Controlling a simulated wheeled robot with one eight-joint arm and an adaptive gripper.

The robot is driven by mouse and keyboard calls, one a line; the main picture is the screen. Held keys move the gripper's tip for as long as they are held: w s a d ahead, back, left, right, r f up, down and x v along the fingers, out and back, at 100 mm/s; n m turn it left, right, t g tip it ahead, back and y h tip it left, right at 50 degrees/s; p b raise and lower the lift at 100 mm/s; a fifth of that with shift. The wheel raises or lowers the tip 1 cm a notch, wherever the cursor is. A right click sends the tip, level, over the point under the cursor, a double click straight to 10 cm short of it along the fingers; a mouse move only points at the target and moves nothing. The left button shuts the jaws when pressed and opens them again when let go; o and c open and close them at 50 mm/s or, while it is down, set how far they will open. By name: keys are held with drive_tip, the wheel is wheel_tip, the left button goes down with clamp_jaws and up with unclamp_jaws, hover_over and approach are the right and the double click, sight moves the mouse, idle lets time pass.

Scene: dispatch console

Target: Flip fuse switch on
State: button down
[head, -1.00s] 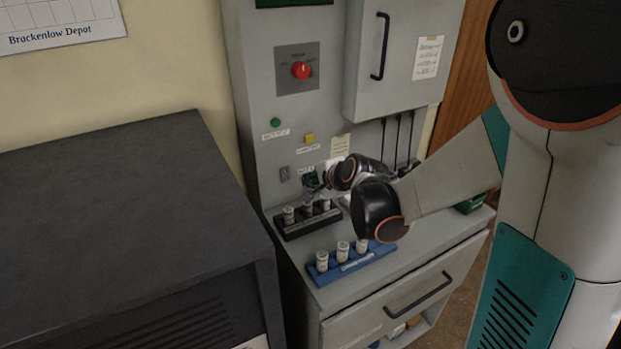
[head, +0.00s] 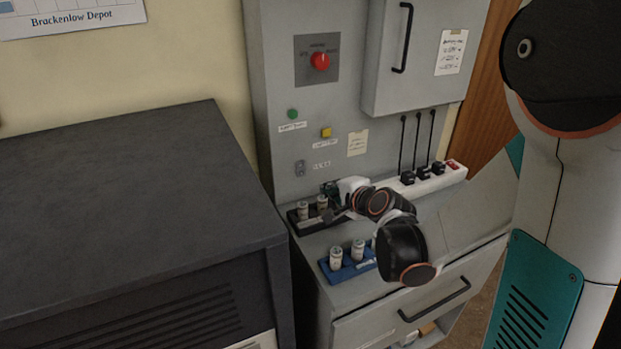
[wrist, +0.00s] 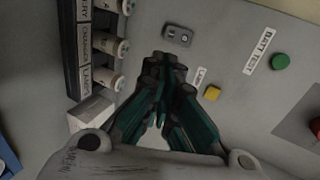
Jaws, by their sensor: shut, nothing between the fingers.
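The small grey switch (head: 300,168) is on the lower left of the upright console panel, left of a white label. It also shows in the wrist view (wrist: 178,36), with two round dark spots on its face. I cannot tell its on or off position. My gripper (head: 328,190) is below and right of the switch, over the black rack, in the head view. In the wrist view its green-sided fingers (wrist: 161,75) are together and empty. Their tips are just below the switch in the picture, with a visible gap.
A black rack (head: 291,221) of white cylinders is close to my gripper. A blue rack (head: 345,272) stands in front. A green button (head: 292,114), yellow button (head: 326,132) and red knob (head: 320,61) are above. A white power strip (head: 436,181) is at right.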

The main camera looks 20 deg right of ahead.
drive_tip(key=shift+w, duration=0.1)
drive_tip(key=b, duration=0.3)
approach(306, 174)
drive_tip(key=d+f+x, duration=0.1)
drive_tip(key=x, duration=0.4)
drive_tip(key=shift+w+a+r+b, duration=0.15)
drive_tip(key=shift+w+a+b, duration=0.2)
drive_tip(key=shift+w+a, duration=0.35)
drive_tip(key=shift+w+f+b, duration=0.3)
drive_tip(key=shift+w+b, duration=0.05)
drive_tip(key=shift+w, duration=0.05)
drive_tip(key=shift+r, duration=0.2)
